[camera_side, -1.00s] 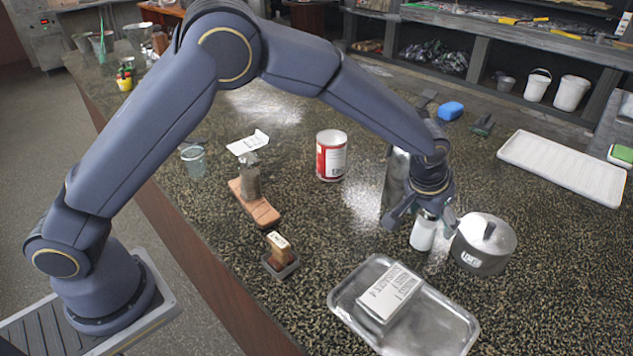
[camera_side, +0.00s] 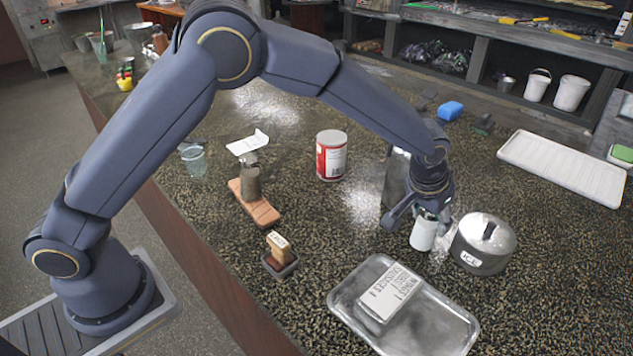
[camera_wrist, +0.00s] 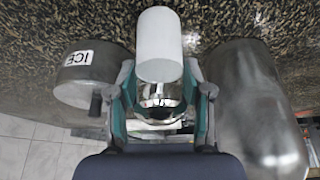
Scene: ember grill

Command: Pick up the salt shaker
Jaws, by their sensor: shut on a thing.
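The salt shaker (camera_side: 424,233) is a white cylinder with a shiny metal top, standing out below my gripper (camera_side: 430,208). In the wrist view the white shaker body (camera_wrist: 159,45) lies between the two fingers of my gripper (camera_wrist: 160,92), with its metal cap toward the palm. The fingers are shut on the shaker near its top. Its base is at or close to the counter; I cannot tell whether it touches.
A metal pot labelled ICE (camera_side: 484,243) stands close on the right. A tall metal container (camera_side: 396,175) is just behind my gripper. A metal tray (camera_side: 440,318) with a white labelled box (camera_side: 389,296) lies in front. A red can (camera_side: 331,155) stands to the left.

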